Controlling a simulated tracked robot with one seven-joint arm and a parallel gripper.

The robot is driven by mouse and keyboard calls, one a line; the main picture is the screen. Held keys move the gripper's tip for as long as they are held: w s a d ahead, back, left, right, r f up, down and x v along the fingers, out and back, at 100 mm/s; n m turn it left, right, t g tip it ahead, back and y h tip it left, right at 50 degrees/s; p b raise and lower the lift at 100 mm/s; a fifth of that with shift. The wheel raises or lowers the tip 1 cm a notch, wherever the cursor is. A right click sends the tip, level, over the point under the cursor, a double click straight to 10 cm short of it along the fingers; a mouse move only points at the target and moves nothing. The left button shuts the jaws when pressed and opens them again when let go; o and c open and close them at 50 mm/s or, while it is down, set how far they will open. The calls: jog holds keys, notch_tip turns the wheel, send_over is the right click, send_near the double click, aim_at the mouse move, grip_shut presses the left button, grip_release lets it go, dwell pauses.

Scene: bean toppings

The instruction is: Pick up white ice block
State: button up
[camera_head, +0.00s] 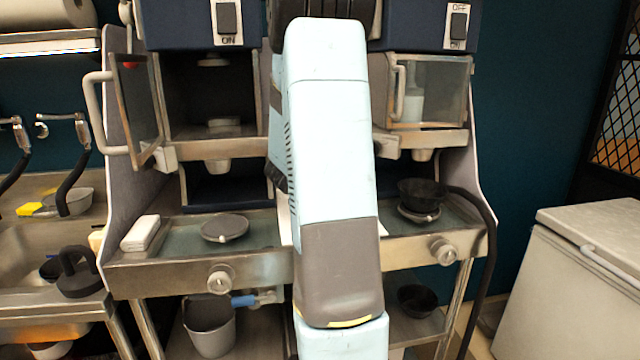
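A small white block (141,233) with rounded edges lies on the left end of the metal counter; I cannot tell whether it is ice. A pale, whitish block-like shape (412,107) stands inside the right machine, behind its closed clear door (440,90). My own pale blue and grey arm fills the middle of the view and hides the space between the two machines. My gripper does not show clearly in this view.
The left machine's chamber (212,95) has its door (138,110) swung open to the left. A round plate (225,228) sits below it. A black bowl (420,193) sits under the right machine. A white chest (590,270) stands at right, a sink (40,250) at left.

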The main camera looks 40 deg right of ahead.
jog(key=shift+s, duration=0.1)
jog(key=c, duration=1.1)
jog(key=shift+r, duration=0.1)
